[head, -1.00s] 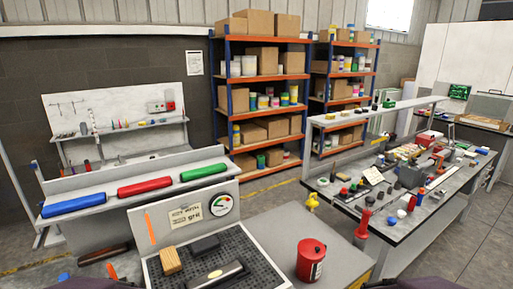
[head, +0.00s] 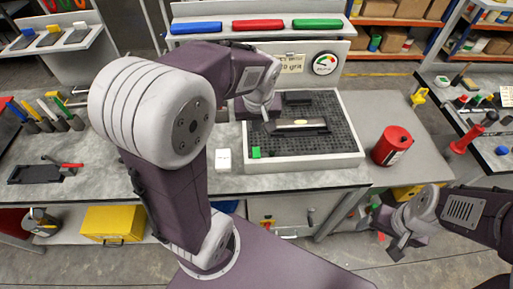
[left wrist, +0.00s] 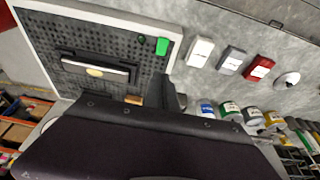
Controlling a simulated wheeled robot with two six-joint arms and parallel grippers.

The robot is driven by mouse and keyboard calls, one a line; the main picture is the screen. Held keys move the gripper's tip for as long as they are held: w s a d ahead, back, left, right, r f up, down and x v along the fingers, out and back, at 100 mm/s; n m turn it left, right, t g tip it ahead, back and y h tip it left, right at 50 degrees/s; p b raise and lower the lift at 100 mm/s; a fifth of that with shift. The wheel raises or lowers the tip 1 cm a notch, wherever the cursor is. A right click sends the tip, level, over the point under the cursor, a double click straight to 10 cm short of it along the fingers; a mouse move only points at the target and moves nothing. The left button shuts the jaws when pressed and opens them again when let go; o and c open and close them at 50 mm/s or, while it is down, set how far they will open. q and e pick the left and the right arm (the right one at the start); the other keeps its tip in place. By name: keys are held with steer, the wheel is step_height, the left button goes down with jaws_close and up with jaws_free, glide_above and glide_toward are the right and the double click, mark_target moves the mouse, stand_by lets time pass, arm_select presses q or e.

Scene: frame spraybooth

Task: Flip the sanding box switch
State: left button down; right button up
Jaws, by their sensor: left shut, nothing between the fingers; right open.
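The sanding box (head: 305,163) is a pale-rimmed tray with a dark perforated bed, on the grey bench. A green switch (head: 256,152) sits at its near left corner; it also shows in the left wrist view (left wrist: 162,46). I cannot tell its position. My left gripper (head: 266,114) is shut and empty, over the left part of the box, beyond the switch in the head view and apart from it. Its dark finger shows in the left wrist view (left wrist: 168,92). My right gripper (head: 388,236) is open and empty, low at the right, off the bench front.
A gauge (head: 325,63) stands on the back panel. A red can (head: 391,146) stands right of the box. A white block (head: 223,160) sits left; grey and red blocks (left wrist: 259,69) show in the wrist view.

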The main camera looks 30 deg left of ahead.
arm_select(q)
glide_toward(256, 148)
steer(key=x, duration=0.5)
steer(key=shift+w+a+f+b, duration=0.15)
steer(key=shift+b, duration=0.25)
steer(key=shift+f, duration=0.6)
arm_select(e)
steer(key=shift+w+a+f, duration=0.1)
steer(key=shift+w+f, duration=0.15)
steer(key=shift+f, duration=0.25)
